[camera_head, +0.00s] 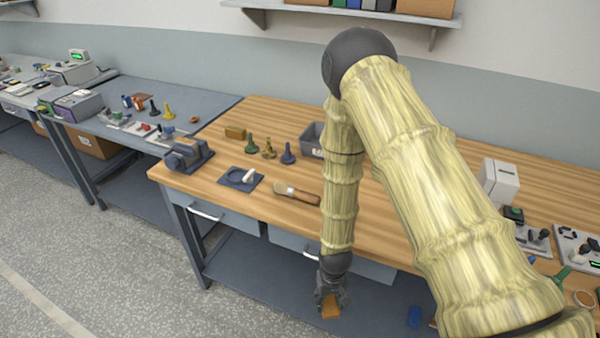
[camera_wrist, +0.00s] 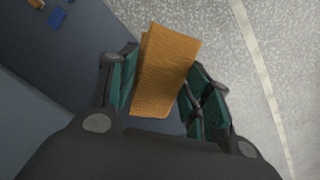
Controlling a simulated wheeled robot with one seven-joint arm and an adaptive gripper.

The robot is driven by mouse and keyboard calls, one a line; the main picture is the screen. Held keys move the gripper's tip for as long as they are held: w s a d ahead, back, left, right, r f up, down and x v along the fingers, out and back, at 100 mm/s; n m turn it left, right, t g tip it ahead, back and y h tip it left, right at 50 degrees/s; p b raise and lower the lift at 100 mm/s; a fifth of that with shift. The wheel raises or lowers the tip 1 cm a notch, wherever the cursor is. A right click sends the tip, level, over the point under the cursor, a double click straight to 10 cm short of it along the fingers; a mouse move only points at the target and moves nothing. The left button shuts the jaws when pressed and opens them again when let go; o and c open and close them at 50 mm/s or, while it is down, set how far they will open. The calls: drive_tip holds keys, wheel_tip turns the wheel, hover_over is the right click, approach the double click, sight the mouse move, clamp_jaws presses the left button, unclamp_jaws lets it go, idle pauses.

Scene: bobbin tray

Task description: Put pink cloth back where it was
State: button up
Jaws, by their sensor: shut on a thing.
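My gripper (camera_head: 331,292) hangs low in front of the wooden workbench (camera_head: 380,215), below its top. I make out no pink cloth in either view; the held piece looks orange.
On the bench are a brush (camera_head: 297,193), a dark blue plate with a white piece (camera_head: 241,179), a vise (camera_head: 188,154), several small pawn-like pieces, a grey bin (camera_head: 311,138) and a white box (camera_head: 499,181). A blue item (camera_head: 414,316) lies low under the bench. Open floor lies at left.

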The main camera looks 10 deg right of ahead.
sight(329, 300)
wheel_tip(329, 300, up, 8)
drive_tip(key=p, duration=0.6)
drive_tip(key=shift+f, duration=0.5)
